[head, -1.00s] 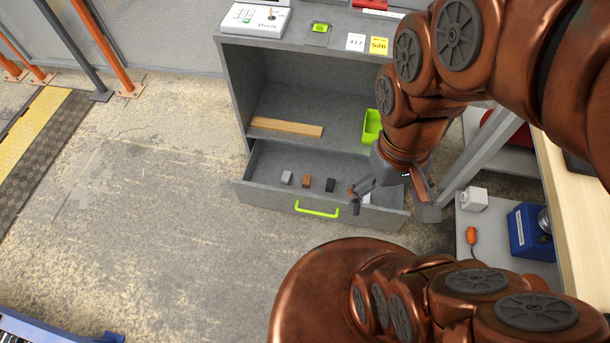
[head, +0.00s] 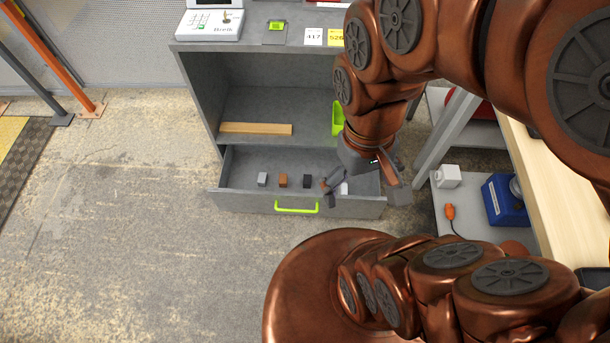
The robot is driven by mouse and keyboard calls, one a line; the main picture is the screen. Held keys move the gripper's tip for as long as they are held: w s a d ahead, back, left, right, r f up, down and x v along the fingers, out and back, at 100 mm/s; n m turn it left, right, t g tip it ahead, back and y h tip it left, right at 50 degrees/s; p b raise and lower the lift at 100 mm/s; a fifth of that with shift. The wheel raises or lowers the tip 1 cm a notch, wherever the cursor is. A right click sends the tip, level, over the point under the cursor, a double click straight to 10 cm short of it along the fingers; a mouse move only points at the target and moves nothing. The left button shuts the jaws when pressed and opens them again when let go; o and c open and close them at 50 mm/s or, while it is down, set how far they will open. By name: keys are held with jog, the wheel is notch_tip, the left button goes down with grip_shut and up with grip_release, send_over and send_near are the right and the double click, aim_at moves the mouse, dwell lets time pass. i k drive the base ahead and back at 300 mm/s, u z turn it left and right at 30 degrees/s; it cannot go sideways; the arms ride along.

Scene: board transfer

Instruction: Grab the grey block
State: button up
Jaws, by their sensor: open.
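The grey block (head: 262,179) sits at the left end of a row of small blocks in the open drawer (head: 240,202). A brown block (head: 283,180) and a black block (head: 307,181) stand to its right. A white block (head: 344,188) is further right, close to my gripper's fingers. My gripper (head: 362,192) is open over the right part of the drawer, to the right of the grey block and apart from it. Part of the drawer's right end is hidden behind my gripper.
The drawer has a green handle (head: 296,207) at its front. Above it, a wooden strip (head: 256,129) and a green bin (head: 338,119) are on the cabinet shelf. A side shelf at the right holds a blue box (head: 503,201) and a white object (head: 447,177).

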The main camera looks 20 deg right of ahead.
aim_at(262, 181)
jog(key=u, duration=0.05)
jog(key=i, duration=0.6)
jog(key=u, duration=1.65)
